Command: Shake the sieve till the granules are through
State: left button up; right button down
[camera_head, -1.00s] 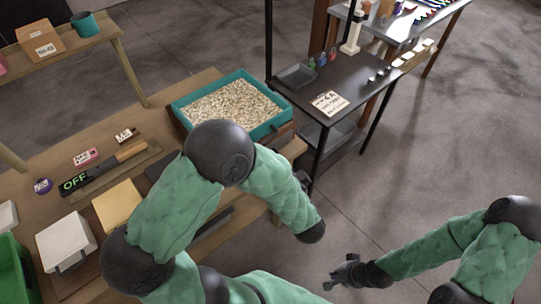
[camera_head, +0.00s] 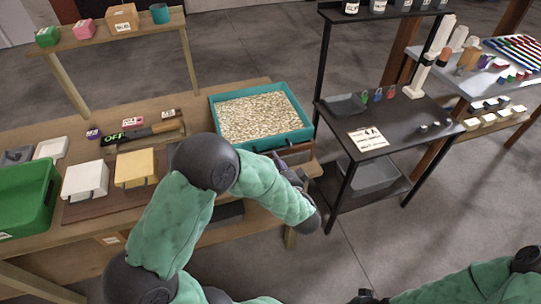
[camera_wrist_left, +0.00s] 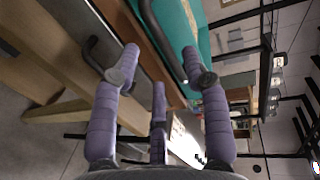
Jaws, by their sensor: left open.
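The sieve is a teal rectangular frame (camera_head: 300,137) full of pale granules (camera_head: 255,115), on the right end of the wooden table. Its teal side (camera_wrist_left: 205,38) shows in the left wrist view, with a dark bar handle (camera_wrist_left: 163,42) in front. My left gripper (camera_head: 288,168) is at the sieve's near right corner, partly hidden by my forearm. In the left wrist view its purple fingers (camera_wrist_left: 160,75) are spread and empty, with the handle between or just beyond their tips. My right gripper (camera_head: 368,297) is cut off at the bottom edge; its fingers are unclear.
A dark shelf cart (camera_head: 385,145) stands to the right. Floor between is clear.

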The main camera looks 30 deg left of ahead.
pick_arm(q)
jog(key=b+x, duration=0.1)
jog(key=x, duration=0.5)
jog(key=shift+w+a+f+b, duration=0.1)
jog(key=shift+w+a+b, duration=0.15)
jog(key=shift+b, duration=0.05)
grip_shut()
